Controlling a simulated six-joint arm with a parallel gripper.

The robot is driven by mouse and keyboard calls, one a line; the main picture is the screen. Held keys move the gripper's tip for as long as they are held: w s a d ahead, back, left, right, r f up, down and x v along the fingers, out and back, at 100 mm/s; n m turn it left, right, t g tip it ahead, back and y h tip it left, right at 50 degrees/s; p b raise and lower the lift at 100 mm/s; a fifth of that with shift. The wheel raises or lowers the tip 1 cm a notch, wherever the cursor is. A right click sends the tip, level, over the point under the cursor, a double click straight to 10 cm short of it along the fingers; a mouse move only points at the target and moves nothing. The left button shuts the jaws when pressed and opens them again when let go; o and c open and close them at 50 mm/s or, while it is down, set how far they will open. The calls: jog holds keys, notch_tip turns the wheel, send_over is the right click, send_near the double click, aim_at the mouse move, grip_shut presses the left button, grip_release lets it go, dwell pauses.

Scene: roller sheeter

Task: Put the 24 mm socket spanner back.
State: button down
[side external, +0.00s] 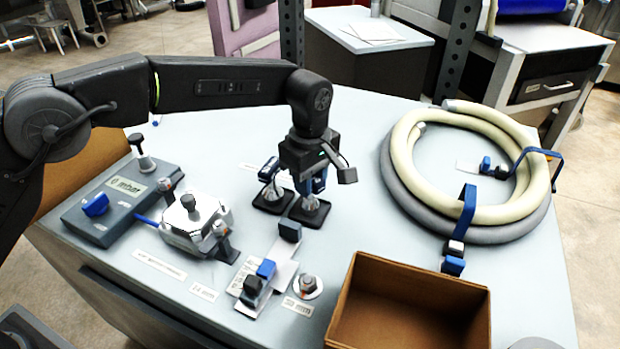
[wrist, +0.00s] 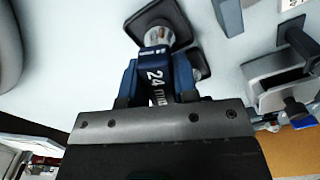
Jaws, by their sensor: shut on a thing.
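My gripper (side external: 313,180) points down near the middle of the table. It is shut on the blue 24 mm socket spanner, whose "24 mm" label (wrist: 155,78) shows between the fingers in the wrist view. The spanner's silver socket end (wrist: 158,37) points at a black square base (wrist: 172,14). In the side view this black base (side external: 309,213) lies directly below my gripper. The spanner looks upright. I cannot tell whether its socket touches the base or is a little above it. The fingers hide part of the spanner.
A second black base (side external: 272,204) with a blue-topped tool stands close on the left. A silver block (side external: 193,222) and a grey control box (side external: 122,203) lie farther left. A cardboard box (side external: 408,272) stands front right. A coiled hose (side external: 520,213) lies at right.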

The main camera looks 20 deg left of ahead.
jog(key=shift+f, duration=0.1)
jog(key=c, duration=0.9)
grip_release()
notch_tip(320, 180, up, 12)
jog(key=shift+r, duration=0.15)
